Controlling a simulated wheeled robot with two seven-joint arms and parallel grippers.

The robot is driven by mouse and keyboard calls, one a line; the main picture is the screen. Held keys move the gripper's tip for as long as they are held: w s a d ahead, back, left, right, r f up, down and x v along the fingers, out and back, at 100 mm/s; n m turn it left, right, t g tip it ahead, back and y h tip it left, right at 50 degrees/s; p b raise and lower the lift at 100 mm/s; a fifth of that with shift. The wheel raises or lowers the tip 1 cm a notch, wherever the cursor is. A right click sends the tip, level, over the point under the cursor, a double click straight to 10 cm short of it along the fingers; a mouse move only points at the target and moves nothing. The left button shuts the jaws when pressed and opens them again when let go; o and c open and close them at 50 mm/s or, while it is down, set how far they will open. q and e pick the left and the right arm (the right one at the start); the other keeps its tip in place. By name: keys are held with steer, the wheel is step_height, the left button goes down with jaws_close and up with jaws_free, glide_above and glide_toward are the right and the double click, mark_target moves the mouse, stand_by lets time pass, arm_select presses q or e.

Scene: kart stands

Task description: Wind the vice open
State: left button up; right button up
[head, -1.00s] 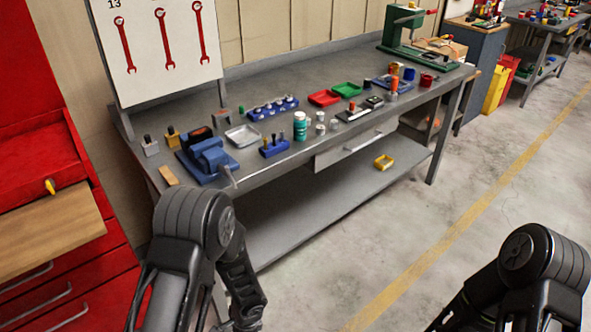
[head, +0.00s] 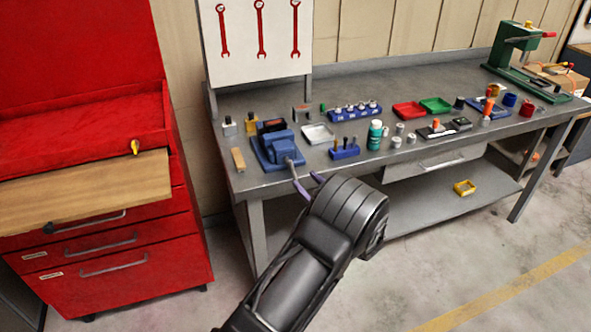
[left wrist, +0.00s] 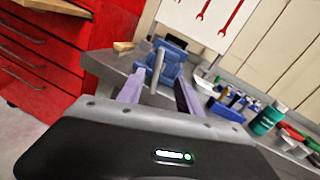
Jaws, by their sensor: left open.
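The blue vice (head: 274,147) sits at the front left corner of the grey workbench, its dark-topped jaws to the back. Its grey handle bar (head: 292,169) hangs out over the front edge. My left gripper (head: 309,185) is open, its two purple fingers just in front of the handle's lower end. In the left wrist view the vice (left wrist: 172,72) is straight ahead, and the handle bar (left wrist: 157,66) appears in the gap between the fingers of my left gripper (left wrist: 159,92). I cannot tell whether a finger touches the bar. My right gripper is out of view.
A blue holder (head: 345,151), a silver tray (head: 318,133) and a teal bottle (head: 374,135) stand right of the vice. A wooden block (head: 238,159) lies left of it. A red tool cabinet (head: 110,250) with a wooden board stands left of the workbench (head: 225,170).

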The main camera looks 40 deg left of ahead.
mark_target(294, 170)
arm_select(q)
steer(key=p+x, duration=0.1)
steer(key=x, duration=0.6)
steer(key=shift+a+p, duration=0.25)
steer(key=shift+p, duration=0.15)
steer(key=shift+c, duration=0.4)
jaws_close()
